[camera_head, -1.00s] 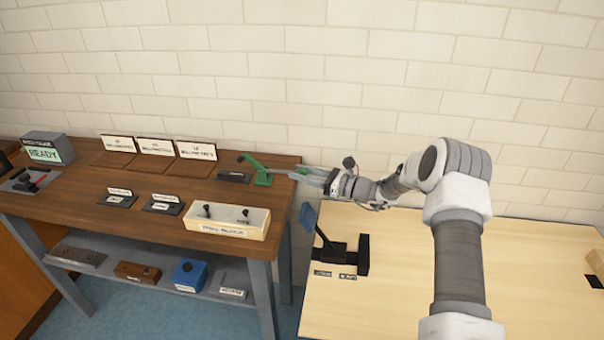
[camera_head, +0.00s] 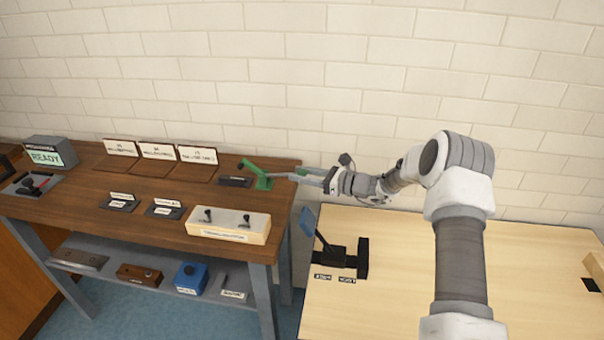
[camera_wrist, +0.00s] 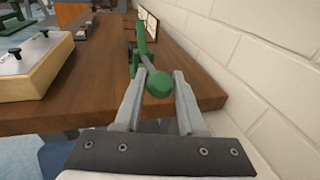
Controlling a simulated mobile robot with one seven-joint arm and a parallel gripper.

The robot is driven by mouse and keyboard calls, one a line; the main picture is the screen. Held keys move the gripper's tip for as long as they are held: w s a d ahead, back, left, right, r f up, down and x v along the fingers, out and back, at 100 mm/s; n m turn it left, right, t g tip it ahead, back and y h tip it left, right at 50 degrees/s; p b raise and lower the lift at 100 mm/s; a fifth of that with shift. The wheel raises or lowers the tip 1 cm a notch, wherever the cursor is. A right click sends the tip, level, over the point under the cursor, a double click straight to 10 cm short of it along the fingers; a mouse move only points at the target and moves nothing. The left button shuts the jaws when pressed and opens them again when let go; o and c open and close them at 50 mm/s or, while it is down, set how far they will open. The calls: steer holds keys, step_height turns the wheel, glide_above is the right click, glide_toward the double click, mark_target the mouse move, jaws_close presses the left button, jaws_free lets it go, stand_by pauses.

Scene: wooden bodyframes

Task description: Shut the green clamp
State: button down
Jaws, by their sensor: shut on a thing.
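The green clamp (camera_head: 262,181) stands at the right end of the dark wooden bench, near the wall. Its green arm slants up to the left in the head view. In the wrist view the clamp (camera_wrist: 143,38) stands ahead, with a round green knob (camera_wrist: 159,83) on its near end. My gripper (camera_head: 300,174) reaches in from the right at the bench's edge. In the wrist view my gripper's fingers (camera_wrist: 160,88) are closed around the green knob, one on each side. The fingers partly cover the clamp's lower parts.
A wooden block with black knobs (camera_head: 228,226) sits on the bench in front of the clamp. The brick wall (camera_wrist: 262,65) runs close on the right. A pale table (camera_head: 450,270) holds a blue-handled black device (camera_head: 340,258).

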steer(key=r+p, duration=0.1)
steer(key=r+h+p, duration=0.2)
steer(key=shift+a+r+n+g+p, duration=0.25)
steer(key=shift+a+n+g+p, duration=0.05)
steer(key=shift+a+g+p, duration=0.1)
steer(key=shift+w+a+r+g+h+p, duration=0.1)
steer(key=shift+a+r+g+h+p, duration=0.25)
steer(key=shift+r+h+p, duration=0.6)
steer(key=h+p, duration=0.1)
steer(key=p, duration=0.1)
steer(key=a+r+h+p, duration=0.1)
steer(key=p, duration=0.1)
steer(key=shift+w+a+n+g+p, duration=0.1)
steer(key=shift+w+n+g+p, duration=0.05)
steer(key=shift+n+g+p, duration=0.25)
steer(key=shift+w+a+r+h+p, duration=0.15)
steer(key=shift+a+h+p, duration=0.15)
steer(key=shift+h+p, duration=0.4)
steer(key=c, duration=0.5)
jaws_free()
steer(key=v, duration=1.7)
steer(key=shift+d+p, duration=0.2)
steer(key=shift+p, duration=0.1)
